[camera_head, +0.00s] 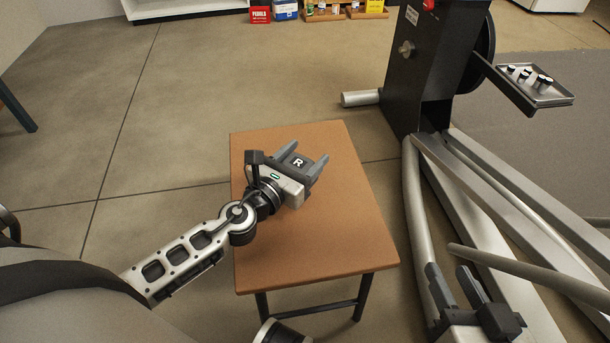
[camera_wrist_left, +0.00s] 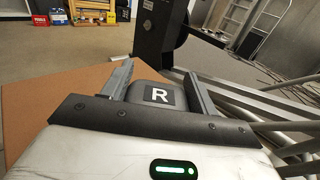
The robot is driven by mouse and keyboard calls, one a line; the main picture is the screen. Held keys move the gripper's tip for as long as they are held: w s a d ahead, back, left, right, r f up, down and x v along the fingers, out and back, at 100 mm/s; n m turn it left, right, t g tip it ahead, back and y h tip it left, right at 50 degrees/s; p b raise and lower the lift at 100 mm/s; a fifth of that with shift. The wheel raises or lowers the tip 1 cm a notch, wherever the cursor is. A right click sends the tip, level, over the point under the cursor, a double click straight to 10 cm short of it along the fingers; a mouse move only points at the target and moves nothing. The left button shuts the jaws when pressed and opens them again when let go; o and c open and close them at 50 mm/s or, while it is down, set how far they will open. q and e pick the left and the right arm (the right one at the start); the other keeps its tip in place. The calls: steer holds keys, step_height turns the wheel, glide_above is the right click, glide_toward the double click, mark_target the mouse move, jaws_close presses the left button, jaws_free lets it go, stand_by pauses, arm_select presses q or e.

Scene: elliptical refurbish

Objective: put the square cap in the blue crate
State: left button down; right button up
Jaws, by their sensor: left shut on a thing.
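A small blue crate (camera_head: 286,10) stands on the floor at the far back, beside a red box. It also shows in the left wrist view (camera_wrist_left: 58,16). My right gripper (camera_head: 449,270) is at the lower right, with its fingers apart and nothing between them.
The brown table (camera_head: 315,245) is otherwise bare. A red box (camera_head: 260,14) and wooden crates (camera_head: 368,10) flank the blue crate. A black and grey elliptical machine (camera_head: 425,80) stands on the right, with a metal tray (camera_head: 555,97) of small parts. The floor beyond the table is clear.

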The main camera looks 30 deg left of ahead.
mark_target(305, 159)
arm_select(q)
steer(key=w+f, duration=0.1)
steer(key=w+f+b, duration=0.1)
steer(key=shift+a+f, duration=0.3)
steer(key=shift+a, duration=0.05)
steer(key=f+b, duration=0.3)
steer(key=shift+w+a+f+b, duration=0.1)
steer(key=shift+w+f+b, duration=0.15)
steer(key=shift+w+b, duration=0.1)
steer(key=shift+f, duration=0.15)
arm_select(e)
steer(key=shift+w+a+r+m+t+y, duration=0.25)
steer(key=shift+a+r+m+t+y, duration=0.35)
steer(key=shift+a+r+m+y, duration=0.3)
steer(key=shift+d+f, duration=0.1)
steer(key=shift+d, duration=0.05)
arm_select(q)
steer(key=shift+f, duration=0.1)
steer(key=shift+c, duration=2.1)
jaws_free()
arm_select(e)
steer(key=shift+w+r, duration=0.15)
steer(key=shift+r, duration=0.05)
steer(key=shift+r, duration=0.1)
